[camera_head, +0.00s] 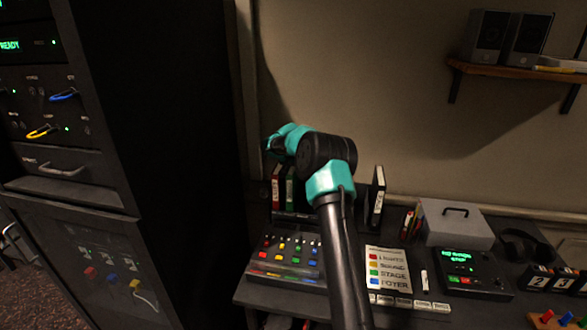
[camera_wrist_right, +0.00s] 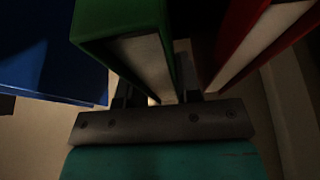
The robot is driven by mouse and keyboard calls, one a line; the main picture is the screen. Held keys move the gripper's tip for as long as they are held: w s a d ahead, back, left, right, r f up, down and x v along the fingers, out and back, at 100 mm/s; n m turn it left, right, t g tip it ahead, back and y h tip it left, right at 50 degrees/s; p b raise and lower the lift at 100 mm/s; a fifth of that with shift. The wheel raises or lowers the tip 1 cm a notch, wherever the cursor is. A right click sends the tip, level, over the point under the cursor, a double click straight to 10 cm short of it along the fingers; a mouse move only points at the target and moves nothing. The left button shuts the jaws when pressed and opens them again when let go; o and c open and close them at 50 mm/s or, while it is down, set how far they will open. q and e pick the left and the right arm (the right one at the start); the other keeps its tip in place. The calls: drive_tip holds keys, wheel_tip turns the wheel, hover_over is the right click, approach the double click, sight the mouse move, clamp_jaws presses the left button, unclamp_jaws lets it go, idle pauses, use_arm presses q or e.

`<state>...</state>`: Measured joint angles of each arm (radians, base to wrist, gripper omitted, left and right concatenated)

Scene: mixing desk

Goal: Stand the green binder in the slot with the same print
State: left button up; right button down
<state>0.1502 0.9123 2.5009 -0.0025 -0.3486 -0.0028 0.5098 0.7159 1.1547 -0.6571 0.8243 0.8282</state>
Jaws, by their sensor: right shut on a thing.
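The green binder (camera_wrist_right: 122,22) is between the fingers of my right gripper (camera_wrist_right: 155,97), which is shut on it in the right wrist view. In the head view the green binder (camera_head: 290,190) stands upright below my right wrist, at the back of the desk, with a dark rack (camera_head: 292,216) at its foot. A red binder (camera_wrist_right: 262,35) is close beside it; it also shows in the head view (camera_head: 276,190). A blue binder (camera_wrist_right: 50,50) is on the other side in the wrist view. Slot prints cannot be made out. My left gripper is not in view.
A mixing desk (camera_head: 285,258) with coloured buttons lies in front of the binders. A black binder (camera_head: 378,196) stands right of my arm. A printed colour list (camera_head: 388,268), a grey cash box (camera_head: 455,225) and a black device (camera_head: 465,270) fill the right. A tall rack cabinet (camera_head: 165,150) stands left.

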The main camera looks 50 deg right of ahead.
drive_tip(key=shift+f, duration=0.2)
idle(0.4)
drive_tip(key=c, duration=0.7)
unclamp_jaws()
drive_tip(key=shift+c, duration=0.2)
drive_tip(key=v, duration=1.7)
drive_tip(key=shift+r, duration=0.15)
drive_tip(key=shift+s+a, duration=0.1)
